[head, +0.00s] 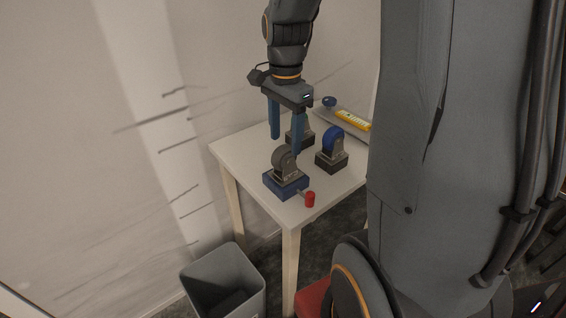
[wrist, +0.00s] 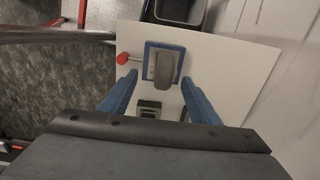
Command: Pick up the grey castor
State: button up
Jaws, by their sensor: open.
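A castor with a grey wheel (head: 283,158) stands upright in a blue block (head: 287,184) near the table's front corner. A red-ended pin (head: 310,199) sticks out of the block's side. In the wrist view the grey wheel (wrist: 166,70) shows from above, with the blue block (wrist: 150,62) around its base. My gripper (head: 286,144) is open and empty, pointing down, above and slightly behind this castor. In the wrist view my gripper (wrist: 160,76) has its two blue fingers either side of the castor's image; the height gap cannot be judged.
A blue-wheeled castor (head: 333,140) on a dark block stands to the right. Another castor (head: 304,127) stands behind, partly hidden by a finger. A grey plate with a yellow piece (head: 353,120) lies at the table's back. A grey bin (head: 214,267) stands below the front edge.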

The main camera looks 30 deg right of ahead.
aim_at(285, 163)
jog(key=shift+w+a+f+b, duration=0.1)
jog(key=shift+w+f+b, duration=0.1)
jog(key=shift+f+b, duration=0.3)
jog(key=shift+w+f+b, duration=0.2)
jog(key=shift+f+b, duration=0.1)
jog(key=shift+f, duration=0.25)
jog(key=shift+d+f+p, duration=0.15)
jog(key=shift+f+p, duration=0.35)
jog(key=shift+f, duration=1.45)
jog(key=shift+d+f+p, duration=0.15)
jog(key=shift+f+p, duration=0.35)
jog(key=shift+f, duration=1.45)
jog(key=c, duration=1.4)
